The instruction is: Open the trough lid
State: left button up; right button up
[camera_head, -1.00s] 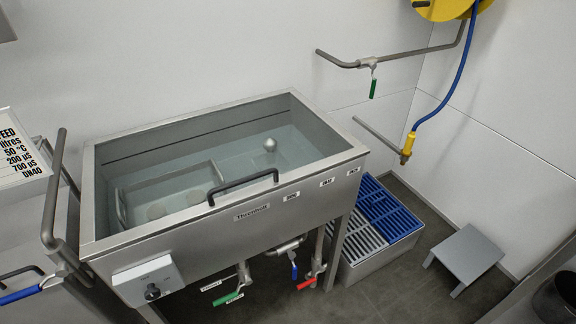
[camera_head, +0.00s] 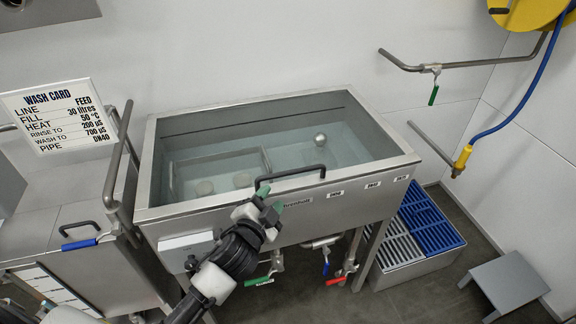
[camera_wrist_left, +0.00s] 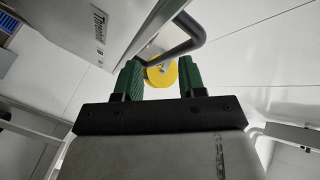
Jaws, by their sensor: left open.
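The steel trough (camera_head: 300,226) stands in the middle of the head view with water and a few objects visible inside. A lid panel cannot be clearly made out; it may be clear. A dark bar handle (camera_head: 291,173) runs along the trough's front top edge. My left gripper (camera_head: 270,199) is open and empty, just in front of the handle's left end, with green fingertips. In the left wrist view the handle (camera_wrist_left: 186,40) shows beyond the open fingers (camera_wrist_left: 160,80), apparently apart from them. The trough's labelled front (camera_wrist_left: 95,35) is at upper left there. My right gripper is not in view.
A wash card (camera_head: 60,115) stands on the steel unit at left, beside an upright pipe (camera_head: 117,160). Valves with coloured levers hang under the trough. A blue and grey grated box (camera_head: 430,225), a step stool (camera_head: 508,282) and a yellow hose reel (camera_head: 530,12) are at right.

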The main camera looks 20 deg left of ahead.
pick_arm(q)
jog(key=w+d+r+m+g+h, duration=0.25)
jog(key=d+r+m+h, duration=0.4)
jog(key=m, duration=0.55)
jog(key=w+d+r+m+g+h, duration=0.2)
jog(key=d+r+m+g+h, duration=0.2)
jog(key=r+m+h, duration=0.7)
jog(key=w+a+f+m+g+y, duration=0.2)
jog(key=a+m+g+y, duration=0.3)
jog(key=a+m+y, duration=0.2)
jog(key=w+a+f+m+g+y, duration=0.1)
jog(key=a+f+m+g+y, duration=0.1)
jog(key=a+m+g+y, duration=0.4)
jog(key=shift+t, duration=0.65)
jog(key=p+x, duration=0.1)
jog(key=x, duration=0.2)
jog(key=p+x, duration=0.1)
jog(key=x, duration=0.3)
jog(key=a+p+x, duration=0.1)
jog(key=x, duration=0.2)
jog(key=shift+f, duration=0.5)
grip_shut()
